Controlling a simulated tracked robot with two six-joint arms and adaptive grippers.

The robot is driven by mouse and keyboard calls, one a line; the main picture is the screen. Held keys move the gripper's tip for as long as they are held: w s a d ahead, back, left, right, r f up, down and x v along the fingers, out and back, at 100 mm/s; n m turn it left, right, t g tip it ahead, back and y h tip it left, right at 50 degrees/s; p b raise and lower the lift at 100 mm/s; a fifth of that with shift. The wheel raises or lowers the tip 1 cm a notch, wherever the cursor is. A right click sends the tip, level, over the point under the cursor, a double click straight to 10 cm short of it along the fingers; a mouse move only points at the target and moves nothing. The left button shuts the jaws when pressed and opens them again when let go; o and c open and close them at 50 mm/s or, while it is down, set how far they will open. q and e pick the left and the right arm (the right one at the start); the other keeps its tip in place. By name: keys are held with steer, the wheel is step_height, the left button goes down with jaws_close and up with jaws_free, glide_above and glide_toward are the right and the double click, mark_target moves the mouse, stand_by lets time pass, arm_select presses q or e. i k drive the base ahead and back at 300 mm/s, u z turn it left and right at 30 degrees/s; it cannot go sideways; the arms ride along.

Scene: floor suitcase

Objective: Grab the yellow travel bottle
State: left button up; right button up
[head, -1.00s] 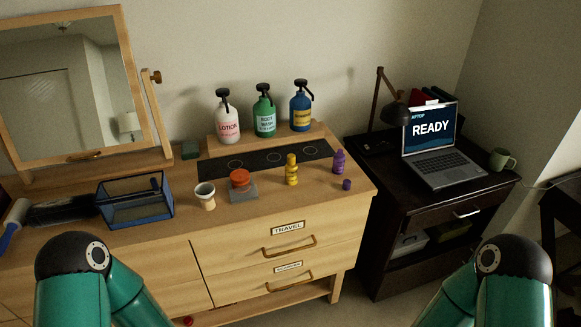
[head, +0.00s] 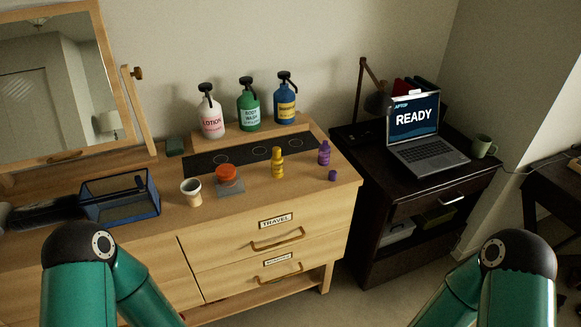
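The yellow travel bottle (head: 277,165) stands upright on the wooden dresser top (head: 215,207), in front of a dark strip with ring marks (head: 220,159). A small purple bottle (head: 324,153) stands to its right, with a small purple cap (head: 332,176) lying in front of that bottle. Left of the yellow bottle, a red-orange item (head: 227,173) sits on a grey square base. My two green arms show at the lower left and lower right, well short of the dresser top. Neither gripper is in the frame.
Three pump bottles, lotion (head: 211,112), green body wash (head: 248,105) and blue (head: 285,100), stand on a raised shelf behind. A pale cup (head: 191,191) and a blue-framed mesh bin (head: 119,198) are to the left. A dark desk with a laptop (head: 418,131) stands right.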

mark_target(277, 165)
steer(key=z, duration=0.6)
steer(key=i, duration=0.3)
steer(key=z, duration=0.95)
steer(key=i, duration=0.6)
steer(key=u, duration=2.7)
steer(key=k, duration=0.5)
steer(key=u, duration=0.25)
steer(key=i, duration=0.5)
